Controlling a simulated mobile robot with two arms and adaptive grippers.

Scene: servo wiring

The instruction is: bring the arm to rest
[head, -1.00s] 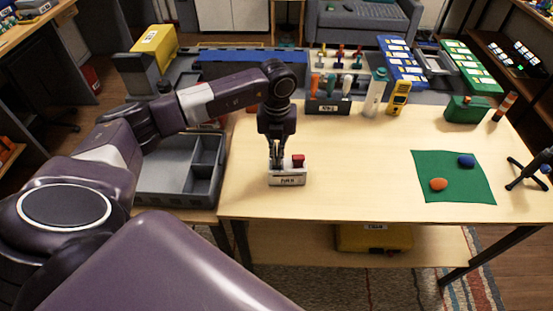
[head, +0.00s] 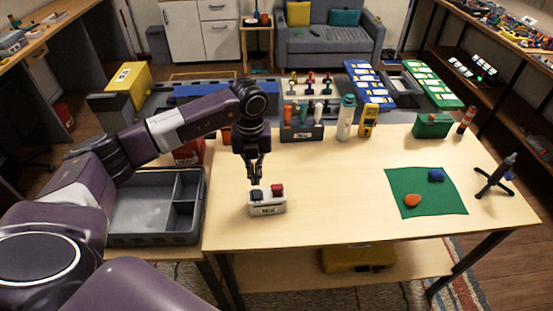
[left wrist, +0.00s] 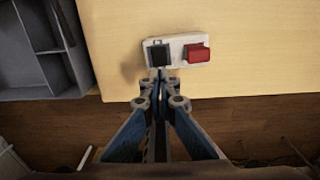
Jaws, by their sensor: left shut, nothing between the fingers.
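My left gripper (head: 256,180) is shut and empty, pointing down just above and behind a small white block (head: 268,206) on the wooden table. The block carries a black piece on its left and a red piece (head: 278,190) on its right. In the left wrist view the shut fingers (left wrist: 160,75) end near the lower edge of the block (left wrist: 180,50), below its black piece (left wrist: 158,54); the red piece (left wrist: 196,53) is to the right. Whether the fingertips touch the block is hard to tell. My right gripper is not in view.
A grey divided tray (head: 150,237) stands left of the table (head: 330,190). A tool rack (head: 302,132), a bottle (head: 346,117) and a yellow meter (head: 368,121) line the back. A green mat (head: 428,204) with an orange and a blue piece lies right. The table's middle is clear.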

